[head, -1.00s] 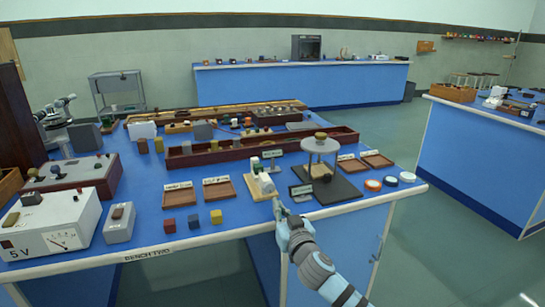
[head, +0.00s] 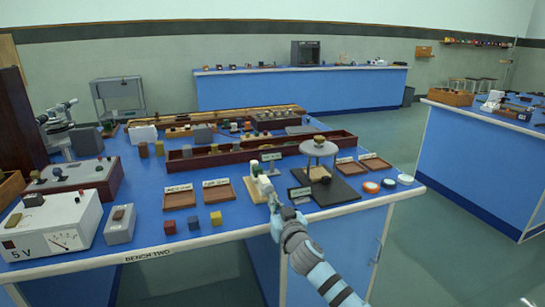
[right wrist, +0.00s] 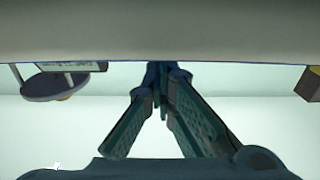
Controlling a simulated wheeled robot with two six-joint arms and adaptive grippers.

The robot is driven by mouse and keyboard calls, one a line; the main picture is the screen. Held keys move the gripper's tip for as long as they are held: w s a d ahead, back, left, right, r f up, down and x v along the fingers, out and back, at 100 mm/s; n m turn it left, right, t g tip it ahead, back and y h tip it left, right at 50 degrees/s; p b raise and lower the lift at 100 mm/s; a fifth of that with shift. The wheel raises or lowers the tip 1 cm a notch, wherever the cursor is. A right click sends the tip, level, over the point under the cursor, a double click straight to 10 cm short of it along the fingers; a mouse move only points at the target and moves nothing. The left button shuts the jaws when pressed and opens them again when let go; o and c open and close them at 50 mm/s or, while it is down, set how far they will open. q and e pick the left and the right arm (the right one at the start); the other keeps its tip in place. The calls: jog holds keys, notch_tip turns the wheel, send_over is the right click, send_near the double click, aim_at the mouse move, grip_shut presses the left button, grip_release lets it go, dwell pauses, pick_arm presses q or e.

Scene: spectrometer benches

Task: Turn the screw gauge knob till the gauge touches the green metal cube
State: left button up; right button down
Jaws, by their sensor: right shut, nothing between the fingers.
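The screw gauge (head: 263,186) is a small pale instrument on a light wooden base near the front edge of the blue bench. A small greenish block (head: 254,166) shows at its far end; I cannot make out whether it is the green metal cube or whether the gauge touches it. My right gripper (head: 272,200) is shut and empty at the near end of the gauge, hiding the knob. Contact with the knob cannot be told. My left gripper is out of view.
A round-topped stand (head: 319,149) on a dark board is right of the gauge, with a label (head: 300,191) before it. Red (head: 169,227), blue (head: 194,222) and yellow (head: 216,218) cubes lie left, before two wooden trays (head: 179,200). Space before the bench is clear.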

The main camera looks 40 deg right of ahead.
jog(key=shift+w+a+r, duration=0.2)
jog(key=shift+a+r, duration=0.1)
jog(key=shift+r, duration=0.1)
jog(key=shift+a, duration=0.1)
jog(key=shift+w+a+f, duration=0.1)
jog(key=shift+w+a, duration=0.05)
jog(key=shift+w, duration=0.15)
jog(key=shift+f, duration=0.2)
jog(key=shift+a+f+b, duration=0.1)
jog(key=shift+f+b, duration=0.3)
jog(key=shift+f, duration=0.05)
jog(key=p+v, duration=0.1)
jog(key=v, duration=0.4)
jog(key=shift+s+a+f, duration=0.1)
jog(key=shift+s+a, duration=0.05)
jog(key=shift+s, duration=0.25)
